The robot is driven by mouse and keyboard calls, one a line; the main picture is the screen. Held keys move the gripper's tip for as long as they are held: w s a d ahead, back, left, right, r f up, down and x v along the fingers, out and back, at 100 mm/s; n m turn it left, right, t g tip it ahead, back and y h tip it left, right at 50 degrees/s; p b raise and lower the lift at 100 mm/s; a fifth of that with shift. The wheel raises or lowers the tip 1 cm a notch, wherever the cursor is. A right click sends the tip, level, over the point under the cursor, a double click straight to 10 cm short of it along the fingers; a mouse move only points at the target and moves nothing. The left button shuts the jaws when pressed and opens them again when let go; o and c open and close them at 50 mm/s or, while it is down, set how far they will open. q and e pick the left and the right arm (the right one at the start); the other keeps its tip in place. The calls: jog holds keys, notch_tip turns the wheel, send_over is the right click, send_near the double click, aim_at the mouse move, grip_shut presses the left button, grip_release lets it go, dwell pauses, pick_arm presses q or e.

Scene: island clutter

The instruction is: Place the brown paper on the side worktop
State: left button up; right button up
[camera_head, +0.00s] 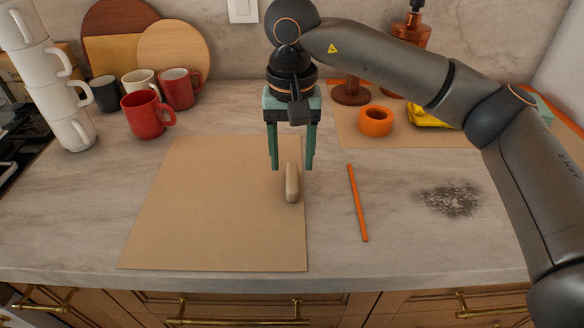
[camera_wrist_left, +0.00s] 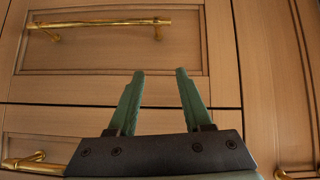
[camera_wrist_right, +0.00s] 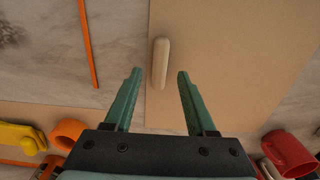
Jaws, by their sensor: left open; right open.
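A large sheet of brown paper (camera_head: 215,205) lies flat on the marble worktop; it also shows in the right wrist view (camera_wrist_right: 235,65). A small pale wooden piece (camera_head: 292,184) lies on the paper near its right edge and sits between the finger lines in the right wrist view (camera_wrist_right: 160,62). My right gripper (camera_head: 292,168) is open and empty, above the paper's right edge, just behind the wooden piece. My left gripper (camera_wrist_left: 158,72) is open and empty in front of the wooden drawer fronts; it is not in the head view.
An orange stick (camera_head: 357,203) and a dark speckled patch (camera_head: 451,200) lie right of the paper. Behind are an orange ring (camera_head: 376,121) and a yellow object (camera_head: 432,115) on a tan mat (camera_head: 395,138). A red mug (camera_head: 146,114) and stacked white mugs (camera_head: 72,132) stand back left.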

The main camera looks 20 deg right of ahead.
notch_tip(320, 180, up, 8)
jog(key=shift+p, duration=0.35)
